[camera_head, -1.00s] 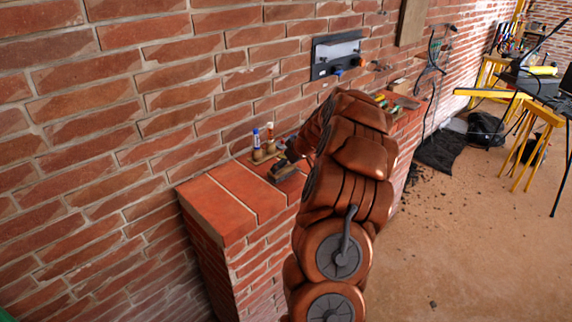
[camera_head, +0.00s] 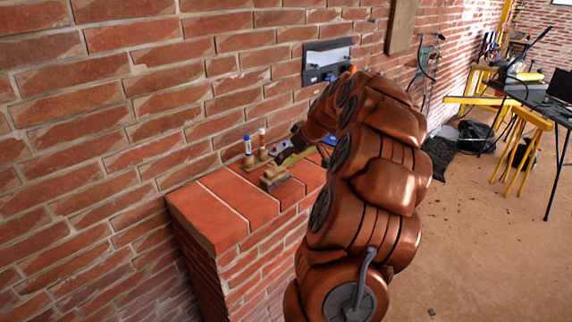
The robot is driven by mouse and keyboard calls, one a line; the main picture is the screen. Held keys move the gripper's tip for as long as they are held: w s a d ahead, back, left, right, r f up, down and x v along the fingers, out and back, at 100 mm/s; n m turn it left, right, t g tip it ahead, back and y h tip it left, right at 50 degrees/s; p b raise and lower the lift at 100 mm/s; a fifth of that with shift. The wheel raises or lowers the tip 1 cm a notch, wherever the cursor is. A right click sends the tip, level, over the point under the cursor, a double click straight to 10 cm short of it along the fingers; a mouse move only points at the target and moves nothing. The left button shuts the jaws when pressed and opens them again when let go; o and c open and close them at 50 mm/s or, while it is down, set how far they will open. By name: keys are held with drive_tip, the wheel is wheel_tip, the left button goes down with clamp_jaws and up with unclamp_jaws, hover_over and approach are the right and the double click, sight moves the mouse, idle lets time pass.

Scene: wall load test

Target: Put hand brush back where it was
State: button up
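A small brush with a tan wooden body (camera_head: 273,176), which looks like the hand brush, rests on the red brick ledge (camera_head: 222,187) near its middle. It stands clear of my arm in the picture. My gripper (camera_head: 296,137) shows only as a small dark part at the end of my copper-coloured arm, above and behind the brush. Its fingers are too small and too hidden to tell whether they are open or shut. No held thing can be made out.
A blue-and-white marker (camera_head: 248,146) and a red-and-white one (camera_head: 262,138) stand by the wall behind the brush. A yellowish tool (camera_head: 296,155) lies on the ledge beyond. A dark-framed panel (camera_head: 328,60) is on the wall. The ledge's near left end is bare.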

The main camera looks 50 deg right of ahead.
drive_tip(key=shift+s+r, duration=0.45)
drive_tip(key=shift+r, duration=0.15)
drive_tip(key=s+a+n+g+y, duration=0.1)
drive_tip(key=s+a+g, duration=0.1)
drive_tip(key=a, duration=1.4)
drive_tip(key=s+a+n+g+y, duration=0.1)
drive_tip(key=s+a+g+y, duration=0.15)
drive_tip(key=a, duration=1.35)
drive_tip(key=s+a+f+g+h, duration=0.1)
drive_tip(key=s+a+f, duration=0.1)
drive_tip(key=s, duration=0.6)
drive_tip(key=s+a+f+m+g+h, duration=0.1)
drive_tip(key=s+a+f+g, duration=0.1)
drive_tip(key=s+a, duration=0.3)
drive_tip(key=s+a+f+g+h, duration=0.1)
drive_tip(key=s+a, duration=0.3)
drive_tip(key=s, duration=0.9)
drive_tip(key=shift+a+f+m+g, duration=0.2)
drive_tip(key=shift+f+m+g, duration=0.2)
drive_tip(key=shift+f, duration=0.1)
